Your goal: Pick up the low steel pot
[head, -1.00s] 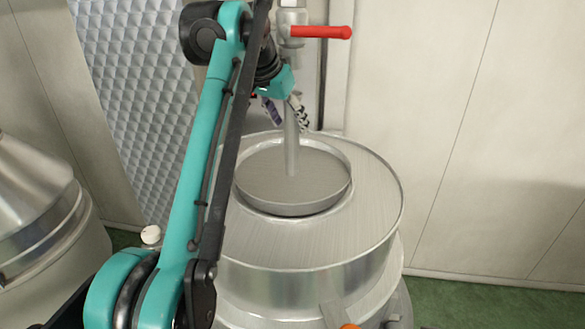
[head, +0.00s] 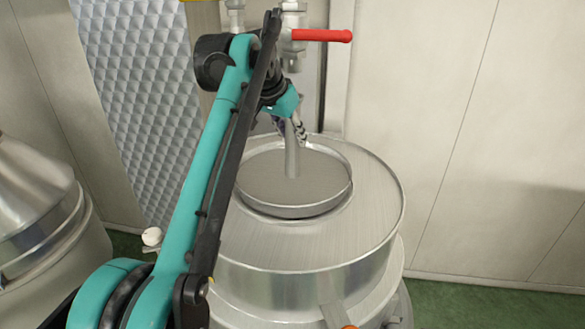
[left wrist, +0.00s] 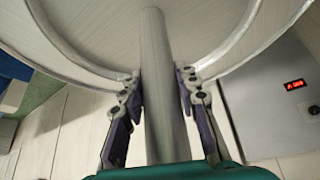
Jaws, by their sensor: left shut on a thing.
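The low steel pot (head: 318,212) looks like a shallow round dish, set in the top of a large steel drum (head: 362,235). A grey upright tube (head: 291,160) rises from its middle. My left gripper (head: 290,130) is above the pot, shut on this tube. In the left wrist view the fingers of my left gripper (left wrist: 160,92) lie on both sides of the tube (left wrist: 156,45), with the pot (left wrist: 105,40) beyond. I cannot tell whether the tube is part of the pot. My right gripper is not in view.
A valve with a red lever (head: 322,35) is on the piping above and behind the drum. A conical steel vessel (head: 35,210) stands at the left. A pale panelled wall (head: 490,130) is close behind. Green floor shows at the lower right.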

